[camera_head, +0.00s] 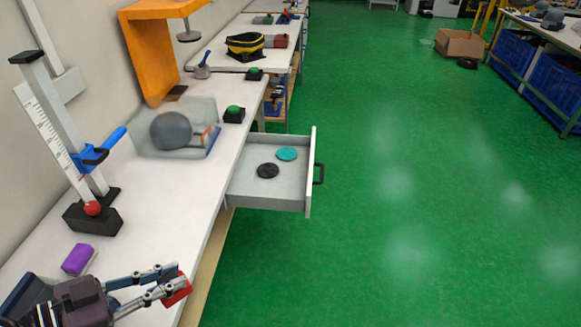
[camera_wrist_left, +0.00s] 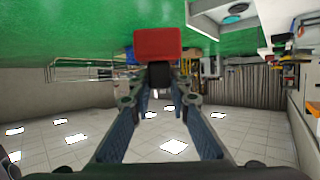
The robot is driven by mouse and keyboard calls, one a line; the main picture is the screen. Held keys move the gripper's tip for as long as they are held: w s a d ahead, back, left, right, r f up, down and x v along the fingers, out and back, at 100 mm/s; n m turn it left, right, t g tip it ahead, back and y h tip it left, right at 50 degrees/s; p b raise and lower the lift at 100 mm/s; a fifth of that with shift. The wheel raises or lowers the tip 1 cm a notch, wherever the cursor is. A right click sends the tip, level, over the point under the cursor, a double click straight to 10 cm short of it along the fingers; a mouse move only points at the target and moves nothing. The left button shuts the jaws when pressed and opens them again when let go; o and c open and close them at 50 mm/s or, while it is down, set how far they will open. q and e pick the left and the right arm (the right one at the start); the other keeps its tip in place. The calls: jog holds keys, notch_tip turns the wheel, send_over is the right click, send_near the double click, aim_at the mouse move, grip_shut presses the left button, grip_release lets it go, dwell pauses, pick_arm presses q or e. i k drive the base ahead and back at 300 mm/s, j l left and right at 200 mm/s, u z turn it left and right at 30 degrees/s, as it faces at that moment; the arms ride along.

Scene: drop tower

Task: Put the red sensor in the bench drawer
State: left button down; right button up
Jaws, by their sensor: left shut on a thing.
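My left gripper (camera_head: 172,281) is at the lower left of the head view, over the near edge of the bench. Its fingers are shut on the red sensor (camera_head: 178,291), a small red block at the fingertips. The left wrist view also shows the red sensor (camera_wrist_left: 158,43) held at the finger ends. The bench drawer (camera_head: 240,189) is pulled out, beyond and to the right of the gripper. A black disc (camera_head: 268,171) and a teal disc (camera_head: 287,154) lie in it. My right gripper is not in view.
A drop tower (camera_head: 93,222) with a ruler and blue clamp stands at the left, with a purple block (camera_head: 77,259) near it. A clear box (camera_head: 175,130) with a grey ball and a green button (camera_head: 234,113) stand farther back.

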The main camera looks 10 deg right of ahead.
aim_at(271, 186)
jog(key=i+l+u, duration=0.25)
jog(key=i+l, duration=1.35)
